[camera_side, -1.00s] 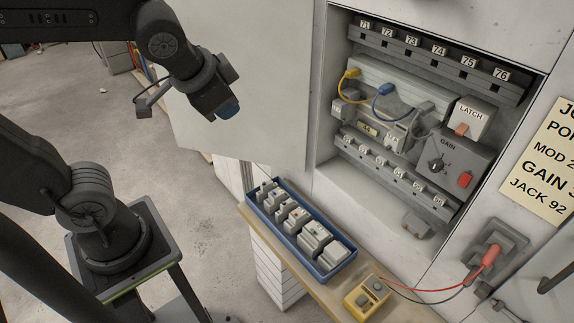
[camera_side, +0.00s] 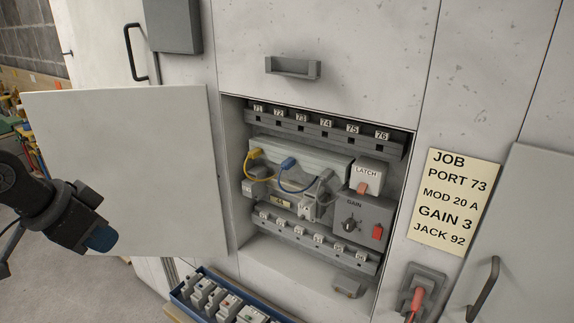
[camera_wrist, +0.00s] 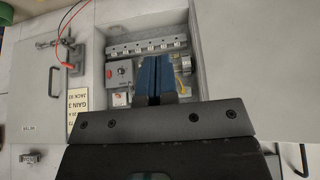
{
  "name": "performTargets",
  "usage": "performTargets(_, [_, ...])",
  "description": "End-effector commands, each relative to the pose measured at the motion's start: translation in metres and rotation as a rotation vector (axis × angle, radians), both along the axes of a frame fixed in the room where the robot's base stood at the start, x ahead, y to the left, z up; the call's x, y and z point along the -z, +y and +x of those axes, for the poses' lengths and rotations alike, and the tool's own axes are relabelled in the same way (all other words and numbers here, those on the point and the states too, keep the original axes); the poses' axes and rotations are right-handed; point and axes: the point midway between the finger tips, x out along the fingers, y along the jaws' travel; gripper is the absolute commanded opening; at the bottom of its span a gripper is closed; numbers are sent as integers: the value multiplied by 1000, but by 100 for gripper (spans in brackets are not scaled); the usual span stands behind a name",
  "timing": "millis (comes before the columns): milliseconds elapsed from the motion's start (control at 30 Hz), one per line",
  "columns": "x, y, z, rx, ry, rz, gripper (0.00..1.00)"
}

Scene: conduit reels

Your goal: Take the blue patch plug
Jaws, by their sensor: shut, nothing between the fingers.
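The blue patch plug (camera_side: 289,163) sits on the pale block inside the open cabinet, with a blue cable curving down from it. In the wrist view I cannot make it out, as my fingers cover part of the cabinet. My gripper (camera_side: 102,239) is at the left in the side view, in front of the open door and well apart from the plug. Its blue fingers (camera_wrist: 154,78) are closed together and empty, and they overlap the cabinet opening in the wrist view.
A yellow plug (camera_side: 255,153) sits left of the blue one; a grey plug (camera_side: 325,175) is to its right. The LATCH box (camera_side: 368,173) and GAIN panel (camera_side: 362,219) stand farther right. The open door (camera_side: 130,170) stands at left. A blue tray (camera_side: 179,296) with modules lies below.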

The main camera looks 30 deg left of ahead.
Motion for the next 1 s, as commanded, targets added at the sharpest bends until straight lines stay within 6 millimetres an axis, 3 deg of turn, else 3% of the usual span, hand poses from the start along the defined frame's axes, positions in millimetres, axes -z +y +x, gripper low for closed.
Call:
performTargets(300, [0,0,0,0,0,0,0])
performTargets(467, [-1,-2,9,6,-21,-3,14])
performTargets(567, [-3,-7,35,22,-81,-14,24])
performTargets(733, [-5,-23,107,52,-271,-45,40])
performTargets(1000, [2,-48,214,54,-609,-65,42])
